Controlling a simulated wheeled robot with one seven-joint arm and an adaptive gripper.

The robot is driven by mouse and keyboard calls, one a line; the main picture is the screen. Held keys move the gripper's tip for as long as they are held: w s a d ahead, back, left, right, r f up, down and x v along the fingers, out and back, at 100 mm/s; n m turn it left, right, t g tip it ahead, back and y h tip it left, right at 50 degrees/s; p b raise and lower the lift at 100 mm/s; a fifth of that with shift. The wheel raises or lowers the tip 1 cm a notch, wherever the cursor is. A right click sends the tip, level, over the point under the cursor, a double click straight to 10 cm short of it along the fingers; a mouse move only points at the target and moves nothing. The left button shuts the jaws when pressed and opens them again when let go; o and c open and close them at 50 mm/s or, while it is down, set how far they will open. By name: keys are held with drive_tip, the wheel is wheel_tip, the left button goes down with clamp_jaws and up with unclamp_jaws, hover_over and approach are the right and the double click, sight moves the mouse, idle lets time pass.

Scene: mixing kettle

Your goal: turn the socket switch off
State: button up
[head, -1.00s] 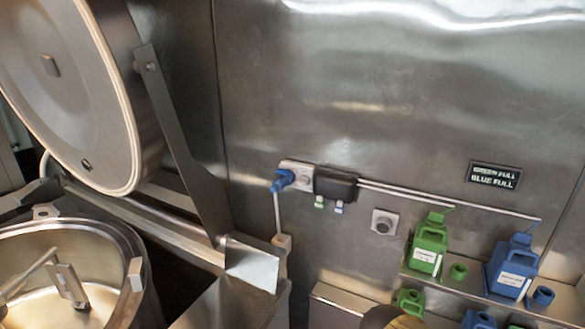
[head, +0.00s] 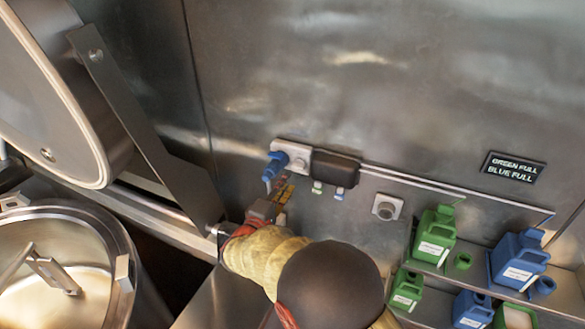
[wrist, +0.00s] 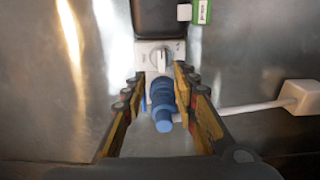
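The socket is a pale grey box (head: 292,150) on the steel wall, with a round switch knob (head: 299,162) on its face. A blue plug (head: 277,165) sits at its left end. In the wrist view the switch knob (wrist: 159,60) is ahead, its raised grip roughly vertical, and the blue plug (wrist: 161,103) is below it. My gripper (wrist: 158,80) is open, its fingers on either side of the plug and reaching towards the socket. Contact cannot be told. In the head view my gripper (head: 272,198) is just below the socket, partly hidden by my arm.
A black box (head: 335,169) adjoins the socket, with small green and blue tags below. Green and blue canisters stand on shelves (head: 470,287) at lower right. The kettle (head: 65,255) and its raised lid (head: 45,95) are left.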

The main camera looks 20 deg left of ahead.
sight(297, 169)
drive_tip(key=w, duration=0.2)
drive_tip(key=w+p, duration=0.1)
drive_tip(key=w, duration=0.5)
drive_tip(key=shift+d+f, duration=0.15)
drive_tip(key=shift+d, duration=0.15)
clamp_jaws()
